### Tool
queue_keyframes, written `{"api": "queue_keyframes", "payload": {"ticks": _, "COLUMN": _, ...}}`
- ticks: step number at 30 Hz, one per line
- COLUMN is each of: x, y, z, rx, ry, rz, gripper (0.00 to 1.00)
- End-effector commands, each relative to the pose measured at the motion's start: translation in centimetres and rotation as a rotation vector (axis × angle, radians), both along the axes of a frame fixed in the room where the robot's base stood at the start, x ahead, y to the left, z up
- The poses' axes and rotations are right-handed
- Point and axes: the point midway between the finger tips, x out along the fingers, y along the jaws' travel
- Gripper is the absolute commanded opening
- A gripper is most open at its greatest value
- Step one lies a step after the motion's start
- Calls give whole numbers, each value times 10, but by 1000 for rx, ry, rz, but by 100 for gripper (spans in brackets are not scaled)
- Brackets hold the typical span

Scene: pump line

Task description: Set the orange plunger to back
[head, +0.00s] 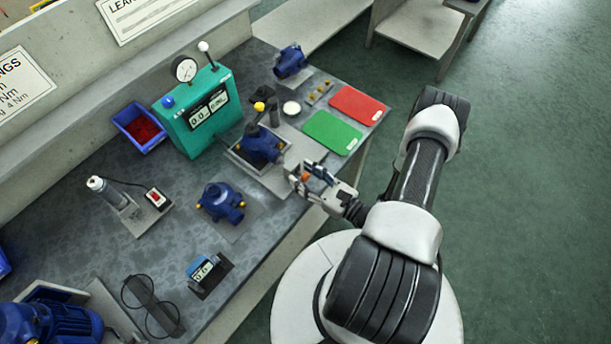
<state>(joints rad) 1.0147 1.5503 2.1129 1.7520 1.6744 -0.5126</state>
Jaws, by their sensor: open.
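A small orange part (305,177), which looks like the orange plunger, shows at the front end of the fixture that holds a blue pump (262,145). My gripper (301,174) is right at the orange part, with its fingers around or just beside it. The jaws are open. The fingers cover much of the plunger, so its exact position along its travel and any contact cannot be told. The fixture base (275,178) sits on the grey bench under the pump.
A green tester with a gauge (195,115) stands behind the fixture. A green mat (332,132) and a red mat (357,104) lie to its right. Another blue pump (221,202) sits at front left. The floor right of the bench is clear.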

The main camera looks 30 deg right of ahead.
Motion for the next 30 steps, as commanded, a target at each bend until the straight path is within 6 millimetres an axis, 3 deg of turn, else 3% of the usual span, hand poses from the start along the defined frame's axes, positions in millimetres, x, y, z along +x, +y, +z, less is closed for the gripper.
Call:
{"api": "queue_keyframes", "payload": {"ticks": 21, "x": 0, "y": 0, "z": 0, "rx": 0, "ry": 1, "rz": 1, "gripper": 1}}
{"api": "queue_keyframes", "payload": {"ticks": 30, "x": 0, "y": 0, "z": 0, "rx": 0, "ry": 1, "rz": 1, "gripper": 0}}
